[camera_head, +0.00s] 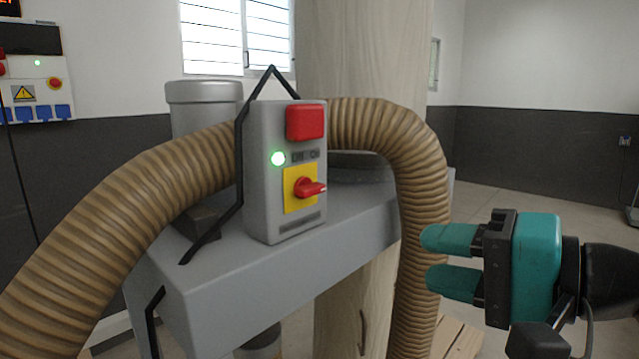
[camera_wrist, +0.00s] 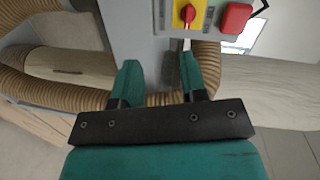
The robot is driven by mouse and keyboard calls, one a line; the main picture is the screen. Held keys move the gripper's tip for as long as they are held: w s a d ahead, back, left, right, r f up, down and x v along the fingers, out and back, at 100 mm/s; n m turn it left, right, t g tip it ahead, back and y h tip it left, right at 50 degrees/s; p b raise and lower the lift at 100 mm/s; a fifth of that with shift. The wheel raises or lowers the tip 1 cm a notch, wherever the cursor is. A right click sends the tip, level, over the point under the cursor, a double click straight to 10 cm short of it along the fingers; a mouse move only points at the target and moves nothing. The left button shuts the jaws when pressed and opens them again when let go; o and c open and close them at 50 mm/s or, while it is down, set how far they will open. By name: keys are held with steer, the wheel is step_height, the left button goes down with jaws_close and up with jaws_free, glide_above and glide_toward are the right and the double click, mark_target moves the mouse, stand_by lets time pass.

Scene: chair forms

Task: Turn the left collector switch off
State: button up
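The collector switch box (camera_head: 257,190) is grey and stands on a grey metal housing. It carries a red rotary knob (camera_head: 310,188) on a yellow plate, a red square button (camera_head: 305,122) above it, and a lit green lamp (camera_head: 278,158). The knob's handle points right, roughly level, below Off and On lettering. In the wrist view the knob (camera_wrist: 189,14) is at the top, beyond my fingertips. My gripper (camera_head: 450,262) is to the right of the box, pointing left, apart from it. Its two teal fingers (camera_wrist: 160,85) are spread with nothing between them.
A ribbed brown hose (camera_head: 420,170) arches behind the box and down its right side, close to my fingertips in the picture. Another hose stretch (camera_head: 120,215) runs down the left. A wall panel (camera_head: 37,85) hangs at far left. Open floor (camera_head: 530,190) lies at right.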

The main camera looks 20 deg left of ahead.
mark_target(316, 192)
steer(key=w+a+r+m+p, duration=0.1)
steer(key=w+a+p, duration=0.1)
steer(key=a, duration=0.3)
steer(key=w+a+r+t+p, duration=0.1)
steer(key=w+a+p, duration=0.2)
steer(key=a+p, duration=0.1)
steer(key=w+a+m+y+p, duration=0.1)
steer(key=w+a+p, duration=0.2)
steer(key=a, duration=0.4)
steer(key=shift+w+r+m+t+p, duration=0.25)
steer(key=shift+r+m+t+p, duration=0.05)
steer(key=shift+r, duration=0.1)
steer(key=shift+w+a+f, duration=0.15)
steer(key=shift+w+a, duration=0.05)
steer(key=shift+a, duration=0.15)
jaws_close()
